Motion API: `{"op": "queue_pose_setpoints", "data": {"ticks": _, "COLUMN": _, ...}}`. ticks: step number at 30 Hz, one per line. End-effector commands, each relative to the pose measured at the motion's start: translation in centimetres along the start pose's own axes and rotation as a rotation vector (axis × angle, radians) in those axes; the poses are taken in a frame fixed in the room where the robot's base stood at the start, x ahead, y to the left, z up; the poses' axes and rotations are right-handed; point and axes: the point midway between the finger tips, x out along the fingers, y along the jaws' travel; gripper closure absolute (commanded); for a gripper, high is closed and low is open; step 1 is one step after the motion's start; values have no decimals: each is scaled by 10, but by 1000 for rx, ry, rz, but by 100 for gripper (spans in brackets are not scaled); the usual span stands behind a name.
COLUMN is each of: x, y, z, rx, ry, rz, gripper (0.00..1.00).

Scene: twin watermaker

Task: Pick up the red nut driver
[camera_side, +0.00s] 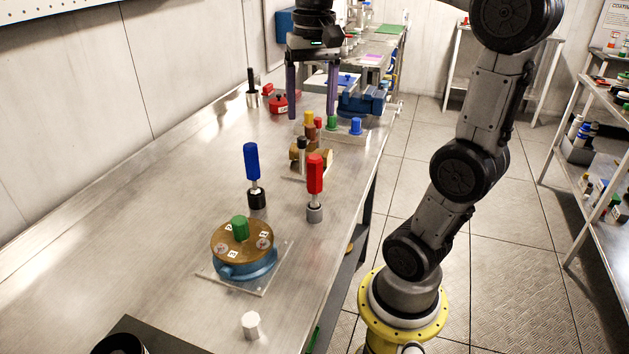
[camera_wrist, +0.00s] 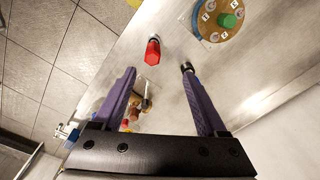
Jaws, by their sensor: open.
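The red nut driver (camera_side: 315,174) stands upright, handle up, in a small grey holder (camera_side: 315,214) near the right edge of the steel bench. In the wrist view the red nut driver (camera_wrist: 152,52) shows from above, beyond the fingertips and between their lines. My gripper (camera_side: 312,112) is open and empty, with its two purple fingers pointing down, above and farther along the bench than the red driver in the side view. In the wrist view my gripper (camera_wrist: 158,70) has its fingers spread wide. The fingers do not appear to touch the driver.
A blue nut driver (camera_side: 251,162) stands in a black holder (camera_side: 257,198) left of the red one. A round brass-topped fixture (camera_side: 243,245) with a green knob (camera_side: 240,228) is nearer. A brass valve (camera_side: 306,158) and a blue vise (camera_side: 362,101) are behind. The left bench is clear.

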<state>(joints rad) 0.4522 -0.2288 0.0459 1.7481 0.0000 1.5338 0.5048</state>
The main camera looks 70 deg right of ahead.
Motion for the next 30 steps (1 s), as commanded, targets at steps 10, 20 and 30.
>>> {"op": "queue_pose_setpoints", "data": {"ticks": 10, "x": 30, "y": 16, "z": -26, "rx": 93, "ry": -42, "rz": 25, "gripper": 25}}
{"op": "queue_pose_setpoints", "data": {"ticks": 20, "x": 87, "y": 16, "z": -23, "rx": 90, "ry": -40, "rz": 24, "gripper": 25}}
{"op": "queue_pose_setpoints", "data": {"ticks": 30, "x": 116, "y": 15, "z": -19, "rx": 90, "ry": -40, "rz": 24, "gripper": 25}}
